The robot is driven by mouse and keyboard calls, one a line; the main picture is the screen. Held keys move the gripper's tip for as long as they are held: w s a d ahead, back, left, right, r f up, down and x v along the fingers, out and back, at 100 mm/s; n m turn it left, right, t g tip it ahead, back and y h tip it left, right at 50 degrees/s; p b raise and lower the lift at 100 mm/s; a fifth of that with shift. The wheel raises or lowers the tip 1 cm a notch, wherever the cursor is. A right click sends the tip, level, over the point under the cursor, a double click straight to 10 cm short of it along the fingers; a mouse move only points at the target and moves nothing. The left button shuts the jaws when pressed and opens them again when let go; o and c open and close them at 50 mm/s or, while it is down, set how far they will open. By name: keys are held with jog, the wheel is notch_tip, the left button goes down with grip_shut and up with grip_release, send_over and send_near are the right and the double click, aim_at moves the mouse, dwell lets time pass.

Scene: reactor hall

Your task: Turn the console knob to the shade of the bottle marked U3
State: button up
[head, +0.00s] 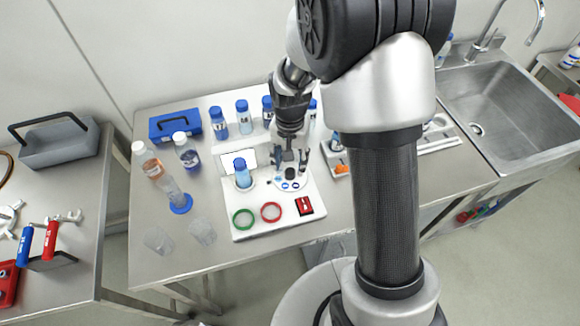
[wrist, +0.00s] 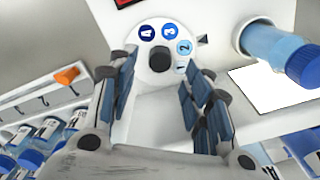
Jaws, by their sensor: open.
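The white console (head: 270,222) stands mid-table. Its black knob (wrist: 160,60) sits on a round white dial (wrist: 136,68) with spots in several blues, dark to pale, numbered 4, 3, 2, 1. The knob also shows in the head view (head: 290,172). My gripper (wrist: 162,88) is open and empty, above the console, its fingers apart on either side of the knob's line; contact is not visible. A blue-capped bottle with light blue liquid (head: 242,174) stands at the console's left; it shows in the wrist view (wrist: 272,48). No U3 mark is readable.
Several blue-capped bottles (head: 217,122) stand behind the console. A green ring (head: 243,218), a red ring (head: 271,212) and a red switch (head: 304,205) are on the console's front. Clear beakers (head: 202,232) and bottles (head: 147,160) stand left. A sink (head: 510,110) is right.

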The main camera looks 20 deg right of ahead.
notch_tip(320, 180, up, 8)
jog(key=shift+r, duration=0.15)
dwell(0.6)
notch_tip(320, 180, up, 6)
jog(key=n+t, duration=0.1)
send_over(290, 171)
jog(key=s, duration=0.3)
jog(key=s+r+n+t, duration=0.1)
jog(key=s+r+n, duration=0.1)
jog(key=s, duration=0.7)
jog(key=s+r+n+t+b, duration=0.1)
jog(key=s+r+n+t, duration=0.1)
jog(key=s+r, duration=0.3)
jog(key=s+n, duration=0.1)
jog(key=s, duration=0.3)
jog(key=shift+s+r+n+t, duration=0.25)
jog(key=shift+r+n+t, duration=0.05)
